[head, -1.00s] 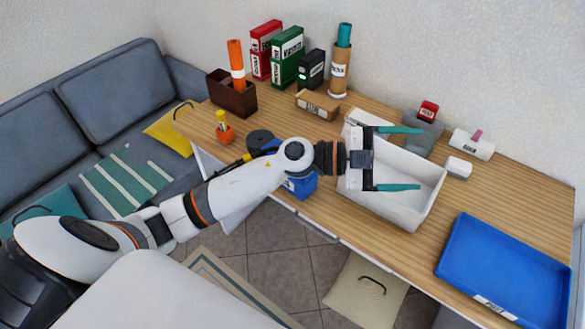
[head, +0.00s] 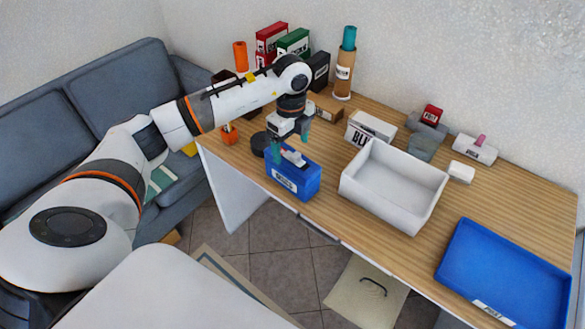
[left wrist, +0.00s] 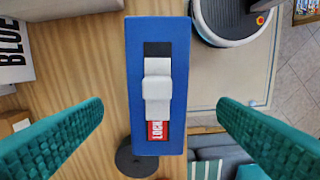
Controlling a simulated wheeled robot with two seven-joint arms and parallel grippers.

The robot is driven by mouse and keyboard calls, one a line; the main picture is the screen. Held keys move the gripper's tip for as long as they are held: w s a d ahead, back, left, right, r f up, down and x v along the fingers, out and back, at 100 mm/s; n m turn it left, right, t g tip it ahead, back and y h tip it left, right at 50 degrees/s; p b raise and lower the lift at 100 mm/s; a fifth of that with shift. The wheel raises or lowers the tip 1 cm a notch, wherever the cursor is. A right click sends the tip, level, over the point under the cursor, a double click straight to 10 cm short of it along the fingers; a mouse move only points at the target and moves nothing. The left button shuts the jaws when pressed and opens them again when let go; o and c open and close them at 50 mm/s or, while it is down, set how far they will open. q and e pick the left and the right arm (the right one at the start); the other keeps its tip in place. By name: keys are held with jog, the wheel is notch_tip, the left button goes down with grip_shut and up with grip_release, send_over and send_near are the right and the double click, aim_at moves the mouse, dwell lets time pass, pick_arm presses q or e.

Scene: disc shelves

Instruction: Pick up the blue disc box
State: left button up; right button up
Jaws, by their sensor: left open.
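A blue box (head: 291,178) with a white handle on top and a white label on its front stands upright at the table's front edge. My left gripper (head: 291,144) is open, points down and is just above this box. In the left wrist view the blue box (left wrist: 160,30) lies between the two teal fingers of the gripper (left wrist: 160,108), apart from both. Its white handle (left wrist: 157,93) runs along a dark slot, with a red lettered piece at one end. My right gripper is not in view.
A white bin (head: 392,190) stands right of the blue box, with a white lettered box (head: 370,129) behind it. A round black thing (head: 261,143) sits close on the left. A blue tray (head: 505,275) lies far right. Dark and brown boxes stand behind.

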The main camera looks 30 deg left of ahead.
aim_at(292, 162)
pick_arm(q)
notch_tip(292, 162, down, 3)
jog(key=shift+r, duration=0.1)
notch_tip(292, 162, down, 4)
jog(key=shift+w+f+p, duration=0.1)
jog(key=shift+f+p, duration=0.05)
jog(key=shift+p, duration=0.95)
jog(key=shift+f, duration=0.5)
jog(key=c, duration=1.2)
